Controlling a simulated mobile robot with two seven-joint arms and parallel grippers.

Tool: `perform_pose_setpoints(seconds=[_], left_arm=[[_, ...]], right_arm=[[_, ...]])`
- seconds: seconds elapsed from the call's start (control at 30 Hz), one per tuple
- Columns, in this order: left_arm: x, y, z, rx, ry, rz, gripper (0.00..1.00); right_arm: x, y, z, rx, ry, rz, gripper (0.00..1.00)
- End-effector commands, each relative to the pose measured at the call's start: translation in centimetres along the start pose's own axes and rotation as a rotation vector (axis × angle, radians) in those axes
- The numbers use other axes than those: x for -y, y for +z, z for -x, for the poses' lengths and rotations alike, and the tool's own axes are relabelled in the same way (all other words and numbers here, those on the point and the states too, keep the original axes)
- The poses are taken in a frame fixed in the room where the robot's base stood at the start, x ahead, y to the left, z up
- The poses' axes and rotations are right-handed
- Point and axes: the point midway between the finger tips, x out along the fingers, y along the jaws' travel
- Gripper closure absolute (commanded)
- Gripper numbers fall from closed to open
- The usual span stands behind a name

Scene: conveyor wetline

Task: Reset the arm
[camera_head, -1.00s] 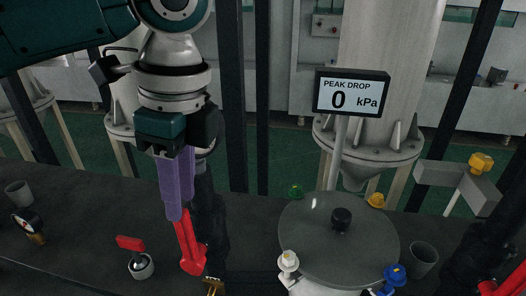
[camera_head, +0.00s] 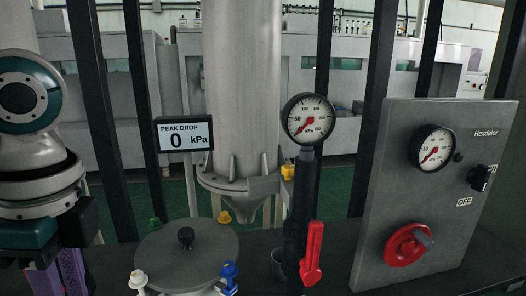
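My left arm comes in at the left edge of the head view. Its gripper (camera_head: 60,278) points down with purple fingers. The fingertips are cut off by the bottom edge, so I cannot tell whether they are open or shut or touch anything. My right arm and gripper are not in view.
A round grey lid (camera_head: 187,255) with a black knob stands low, right of my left gripper. Behind it a display (camera_head: 184,134) reads PEAK DROP 0 kPa. A gauge (camera_head: 308,119) tops a dark pipe with a red lever (camera_head: 312,255). A grey panel (camera_head: 440,190) stands at the right.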

Motion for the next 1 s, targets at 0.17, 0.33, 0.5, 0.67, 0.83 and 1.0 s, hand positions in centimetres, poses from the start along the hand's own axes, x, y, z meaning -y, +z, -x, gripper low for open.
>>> perform_pose_setpoints(seconds=[0.17,0.33,0.5,0.67,0.83,1.0], left_arm=[[-2.5,-3.1,-1.6,-0.075,-0.01,0.015,0.68],[-4.8,-5.7,-2.6,-0.162,-0.023,0.066,0.68],[-7.9,-8.4,-3.3,-0.281,-0.03,0.191,0.68],[-11.0,-9.3,-3.4,-0.406,-0.035,0.457,0.68],[-13.0,-6.9,-3.7,-0.44,-0.055,0.761,0.68],[-14.7,-3.2,-4.0,-0.407,-0.091,1.01,0.68]], right_arm=[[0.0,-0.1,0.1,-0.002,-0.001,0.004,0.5],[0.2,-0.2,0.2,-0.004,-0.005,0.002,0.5],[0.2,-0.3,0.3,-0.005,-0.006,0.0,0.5],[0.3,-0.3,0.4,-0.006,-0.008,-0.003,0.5],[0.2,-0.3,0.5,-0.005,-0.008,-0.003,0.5],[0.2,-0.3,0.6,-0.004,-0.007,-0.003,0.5]])
